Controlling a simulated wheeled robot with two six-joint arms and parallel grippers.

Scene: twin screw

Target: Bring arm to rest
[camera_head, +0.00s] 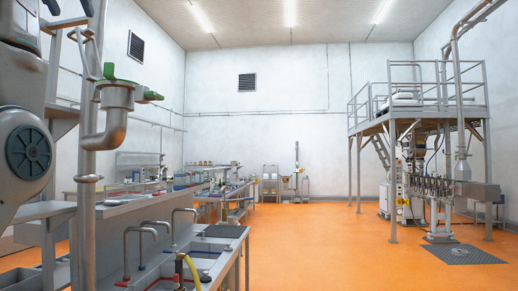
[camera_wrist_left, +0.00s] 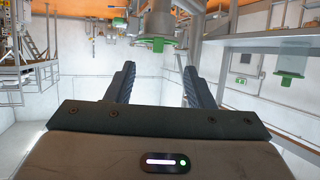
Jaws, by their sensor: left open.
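My left gripper (camera_wrist_left: 159,68) shows in the left wrist view with its two dark fingers spread apart. It is open, and nothing shows between the fingers. The wrist picture is upside down, with the orange floor at the top. Neither gripper can be made out in the head view. My right gripper shows in neither view.
A metal pipe with a green-ringed fitting (camera_head: 117,97) stands near on the left. A sink bench with several taps (camera_head: 140,247) is at lower left. A raised platform (camera_head: 415,112) with machinery stands at right. The orange floor (camera_head: 330,240) between is open.

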